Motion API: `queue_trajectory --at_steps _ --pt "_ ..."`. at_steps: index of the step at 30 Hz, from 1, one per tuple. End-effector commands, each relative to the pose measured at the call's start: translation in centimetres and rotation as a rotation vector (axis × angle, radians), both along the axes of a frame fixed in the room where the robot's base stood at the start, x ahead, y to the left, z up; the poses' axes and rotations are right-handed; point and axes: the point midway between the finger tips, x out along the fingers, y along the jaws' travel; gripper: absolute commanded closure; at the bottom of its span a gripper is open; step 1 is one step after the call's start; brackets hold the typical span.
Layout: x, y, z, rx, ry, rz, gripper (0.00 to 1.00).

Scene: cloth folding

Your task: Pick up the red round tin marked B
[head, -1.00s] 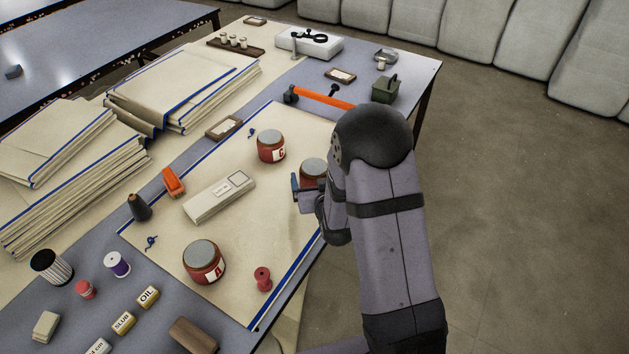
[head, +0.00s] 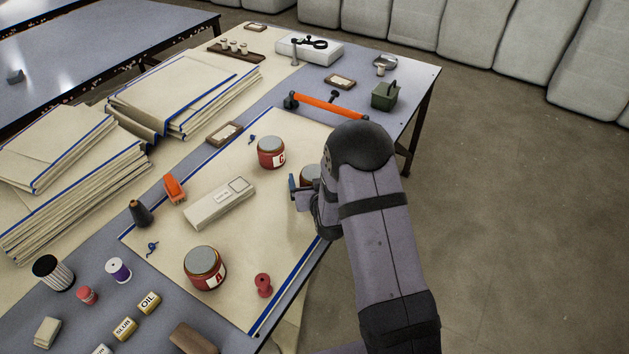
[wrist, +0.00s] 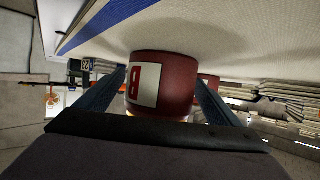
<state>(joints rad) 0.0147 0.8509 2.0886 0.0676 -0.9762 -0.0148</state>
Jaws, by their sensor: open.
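The red round tin marked B (wrist: 176,82) fills the middle of the wrist view, which is upside down. It stands between the two fingers of my gripper (wrist: 152,98), which is open around it. In the head view only part of the tin's grey lid and red side (head: 309,173) shows behind my arm. My gripper (head: 299,193) is low over the cloth there; the far finger is hidden. Whether the fingers touch the tin I cannot tell. Red tins marked A (head: 205,268) and C (head: 271,152) stand on the same cloth (head: 165,225).
A long orange-handled thing (head: 325,104) and a green box (head: 384,96) lie beyond. Folded cloth stacks (head: 180,95) stand at left. The table's edge runs beneath my arm.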

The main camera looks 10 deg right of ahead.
Motion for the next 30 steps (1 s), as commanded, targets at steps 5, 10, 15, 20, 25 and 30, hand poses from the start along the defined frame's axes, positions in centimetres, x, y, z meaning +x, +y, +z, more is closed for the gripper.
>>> queue_trajectory --at_steps 5,10,15,20,25,30 --pt "1.4 -0.1 -0.5 0.0 0.0 0.0 0.12" --pt "1.8 -0.1 -0.7 0.0 0.0 0.0 0.12" --pt "1.8 -0.1 -0.7 0.0 0.0 0.0 0.15" --pt "1.8 -0.1 -0.7 0.0 0.0 0.0 0.53" --pt "1.9 -0.2 -0.4 0.0 -0.006 0.0 0.75" --pt "1.9 -0.1 -0.4 0.0 -0.006 0.0 0.75"
